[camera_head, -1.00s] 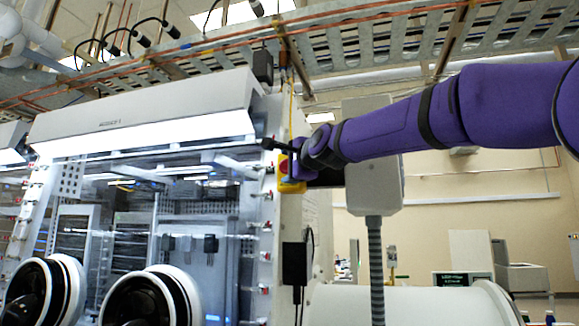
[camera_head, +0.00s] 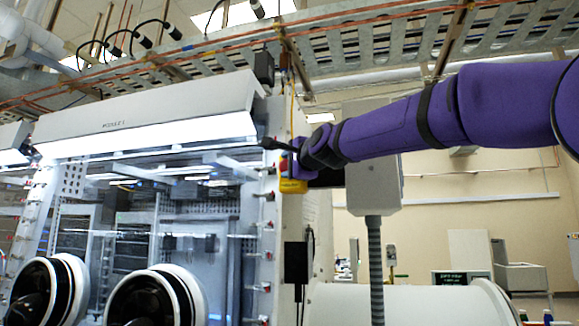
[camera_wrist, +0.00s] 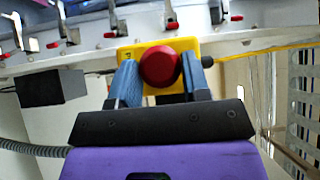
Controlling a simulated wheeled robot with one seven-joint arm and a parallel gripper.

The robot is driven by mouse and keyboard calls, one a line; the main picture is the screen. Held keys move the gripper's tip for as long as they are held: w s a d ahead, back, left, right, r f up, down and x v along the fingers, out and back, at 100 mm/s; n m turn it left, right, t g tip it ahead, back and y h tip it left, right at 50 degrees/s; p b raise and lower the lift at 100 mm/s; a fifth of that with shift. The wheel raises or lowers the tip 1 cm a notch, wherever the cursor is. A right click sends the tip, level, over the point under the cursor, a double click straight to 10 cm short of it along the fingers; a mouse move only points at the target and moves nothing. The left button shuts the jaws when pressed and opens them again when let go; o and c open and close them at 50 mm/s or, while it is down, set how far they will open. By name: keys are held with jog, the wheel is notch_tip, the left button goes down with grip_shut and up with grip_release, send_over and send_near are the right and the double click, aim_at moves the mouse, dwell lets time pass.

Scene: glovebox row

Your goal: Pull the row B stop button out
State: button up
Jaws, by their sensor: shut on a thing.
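The stop button is a red round head (camera_wrist: 160,67) on a yellow box (camera_wrist: 158,50), seen close up in the wrist view. My gripper (camera_wrist: 161,72) has its two blue fingers on either side of the red head and is shut on it. In the head view my gripper (camera_head: 290,164) is at the yellow box (camera_head: 292,186) on the end post of the glovebox. There the gripper covers most of the button. How far the head stands out from the box cannot be told.
The glovebox (camera_head: 150,115) with round glove ports (camera_head: 150,298) fills the left. A grey panel on a conduit (camera_head: 375,185) stands just behind my arm. Red-tipped clamps (camera_wrist: 112,28) line the glovebox frame. A yellow cable (camera_wrist: 255,50) runs from the box.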

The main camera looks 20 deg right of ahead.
jog(key=o, duration=1.3)
jog(key=shift+s+a, duration=0.1)
jog(key=shift+a, duration=0.05)
jog(key=shift+c, duration=0.2)
jog(key=shift+s, duration=0.1)
jog(key=s+d, duration=0.1)
jog(key=s, duration=0.9)
jog(key=shift+s+d, duration=0.25)
jog(key=shift+d, duration=0.1)
